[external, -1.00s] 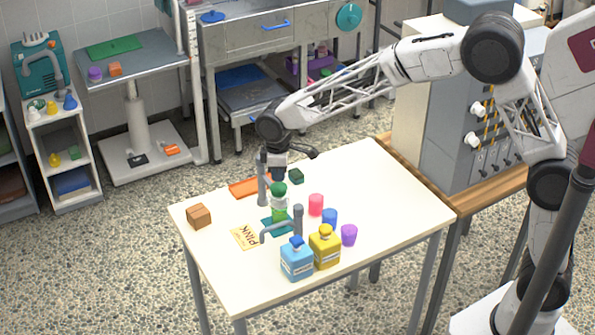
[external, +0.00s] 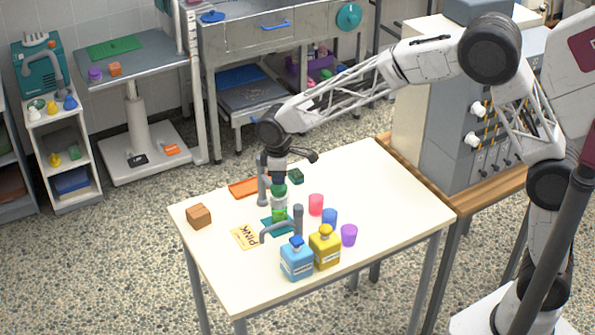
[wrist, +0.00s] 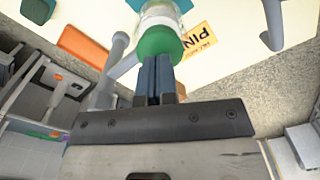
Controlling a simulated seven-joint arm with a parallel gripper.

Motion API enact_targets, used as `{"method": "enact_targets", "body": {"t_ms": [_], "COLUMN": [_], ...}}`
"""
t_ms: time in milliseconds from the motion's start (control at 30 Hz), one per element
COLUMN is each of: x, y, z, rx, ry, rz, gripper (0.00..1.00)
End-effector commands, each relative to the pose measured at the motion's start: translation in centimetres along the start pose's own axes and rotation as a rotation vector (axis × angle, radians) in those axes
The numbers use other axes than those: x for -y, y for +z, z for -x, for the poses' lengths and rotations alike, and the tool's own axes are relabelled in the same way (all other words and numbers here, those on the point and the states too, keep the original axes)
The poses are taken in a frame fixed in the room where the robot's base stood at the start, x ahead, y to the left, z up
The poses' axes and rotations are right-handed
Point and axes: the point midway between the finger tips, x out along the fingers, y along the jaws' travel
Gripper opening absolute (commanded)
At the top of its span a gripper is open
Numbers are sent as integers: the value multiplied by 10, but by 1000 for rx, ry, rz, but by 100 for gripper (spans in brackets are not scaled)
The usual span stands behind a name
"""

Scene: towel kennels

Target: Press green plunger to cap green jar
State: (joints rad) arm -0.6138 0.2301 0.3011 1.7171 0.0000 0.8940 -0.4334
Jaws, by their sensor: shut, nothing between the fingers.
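The green plunger (external: 279,190) is the rounded green top above the green jar (external: 279,213), which looks clear with green inside. The jar stands upright on a teal base (external: 272,226) between grey posts. My gripper (external: 279,177) is shut and empty, pointing down with its fingertips at the plunger's top. In the wrist view my closed fingertips (wrist: 158,60) meet the green plunger (wrist: 160,41), with the clear jar (wrist: 160,12) beyond it. Whether the plunger is fully down on the jar I cannot tell.
Grey posts (external: 298,219) with side arms stand close beside the jar. A blue bottle (external: 296,261) and a yellow bottle (external: 324,249) stand in front. Red (external: 316,204), blue (external: 330,216) and purple (external: 349,235) cups are to the right. A PINK card (external: 245,236) lies left. The table's right side is clear.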

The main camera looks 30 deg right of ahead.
Motion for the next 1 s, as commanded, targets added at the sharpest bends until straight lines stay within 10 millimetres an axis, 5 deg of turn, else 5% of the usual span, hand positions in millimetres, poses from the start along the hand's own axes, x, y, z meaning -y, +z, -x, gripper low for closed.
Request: {"method": "enact_targets", "body": {"t_ms": [1000], "x": [0], "y": [0], "z": [-23], "rx": [0], "ry": [0], "rz": [0], "gripper": [0]}}
